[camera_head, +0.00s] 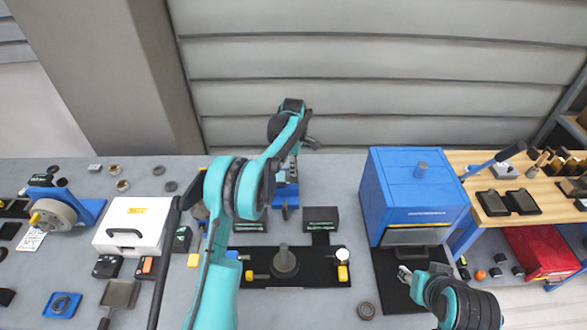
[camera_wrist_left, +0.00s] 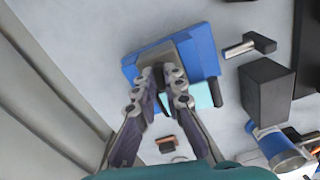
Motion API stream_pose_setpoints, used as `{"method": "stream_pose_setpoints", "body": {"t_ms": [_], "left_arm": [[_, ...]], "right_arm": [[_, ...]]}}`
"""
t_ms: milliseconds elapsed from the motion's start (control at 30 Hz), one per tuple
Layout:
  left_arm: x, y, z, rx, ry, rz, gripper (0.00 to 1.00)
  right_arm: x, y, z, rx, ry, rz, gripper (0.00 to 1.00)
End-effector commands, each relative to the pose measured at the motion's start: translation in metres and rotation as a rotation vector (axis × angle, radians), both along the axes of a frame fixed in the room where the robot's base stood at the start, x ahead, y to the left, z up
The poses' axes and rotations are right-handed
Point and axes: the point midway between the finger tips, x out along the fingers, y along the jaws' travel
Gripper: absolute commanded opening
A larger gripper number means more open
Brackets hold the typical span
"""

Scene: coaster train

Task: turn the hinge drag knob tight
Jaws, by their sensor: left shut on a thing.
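A blue fixture (camera_head: 287,192) stands near the back of the grey bench, partly behind my left arm in the head view. In the left wrist view the blue fixture (camera_wrist_left: 208,62) carries a dark grey upper part and a pale teal piece. My left gripper (camera_head: 293,163) reaches down to it from above. In the wrist view its fingertips (camera_wrist_left: 162,72) close at the grey part, on what looks like the hinge drag knob, which the fingers mostly hide. My right gripper (camera_head: 404,273) is low over the black mat, too small to judge its jaws.
Black blocks (camera_head: 320,218) stand in front of the fixture, with a black tray (camera_head: 310,262) nearer. A blue box-shaped machine (camera_head: 414,190) is at the right, a white case (camera_head: 133,222) at the left. A small T-shaped piece (camera_wrist_left: 250,46) lies beside the fixture.

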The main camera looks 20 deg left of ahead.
Motion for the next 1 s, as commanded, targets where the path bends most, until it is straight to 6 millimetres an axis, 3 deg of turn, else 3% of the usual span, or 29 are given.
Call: {"method": "stream_pose_setpoints", "body": {"t_ms": [1000], "left_arm": [[0.0001,0.0,0.0003,0.0,-0.001,-0.959,0.0]], "right_arm": [[0.0,0.0,-0.0047,0.0,0.0,0.0,0.4]]}}
